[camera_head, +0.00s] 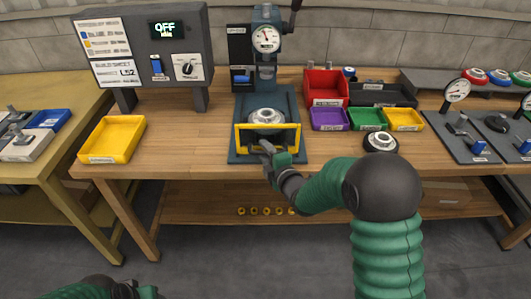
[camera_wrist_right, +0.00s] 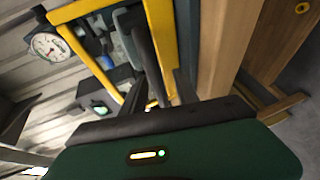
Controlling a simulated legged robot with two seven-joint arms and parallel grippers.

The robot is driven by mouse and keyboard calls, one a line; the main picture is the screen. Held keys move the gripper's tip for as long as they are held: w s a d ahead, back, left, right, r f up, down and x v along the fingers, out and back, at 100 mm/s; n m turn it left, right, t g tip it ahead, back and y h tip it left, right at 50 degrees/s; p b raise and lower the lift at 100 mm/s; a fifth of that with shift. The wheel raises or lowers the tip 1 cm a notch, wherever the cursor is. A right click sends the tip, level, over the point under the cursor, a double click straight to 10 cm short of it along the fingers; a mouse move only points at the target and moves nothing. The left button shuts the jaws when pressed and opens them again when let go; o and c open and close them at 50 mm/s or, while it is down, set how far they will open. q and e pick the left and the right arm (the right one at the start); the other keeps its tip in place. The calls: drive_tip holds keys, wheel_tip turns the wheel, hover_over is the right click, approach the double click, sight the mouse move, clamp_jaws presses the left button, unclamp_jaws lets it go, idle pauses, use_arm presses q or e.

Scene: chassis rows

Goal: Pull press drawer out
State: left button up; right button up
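The press (camera_head: 265,45) stands at the back of the wooden bench, with a dial gauge and a blue-grey base. At its front is the yellow drawer handle frame (camera_head: 297,138), with a round metal part (camera_head: 266,117) behind it. My right gripper (camera_head: 266,149) is at the frame's lower bar. In the right wrist view, a yellow bar (camera_wrist_right: 162,30) runs between the two dark fingers (camera_wrist_right: 165,75). Whether both fingers press on it is unclear. My left gripper (camera_head: 140,290) is low at the bottom left, away from the bench, only partly seen.
A yellow tray (camera_head: 112,138) and a control panel reading OFF (camera_head: 148,45) stand to the left. Red, purple (camera_head: 329,119), green and yellow bins are to the right, with a round gauge part (camera_head: 380,142) near the front edge. Open floor lies before the bench.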

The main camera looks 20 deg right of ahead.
drive_tip(key=shift+s+d+r, duration=0.1)
drive_tip(key=shift+s+d, duration=0.1)
drive_tip(key=shift+d, duration=0.1)
drive_tip(key=p+v, duration=1.6)
drive_tip(key=p, duration=0.1)
drive_tip(key=shift+s+a, duration=0.2)
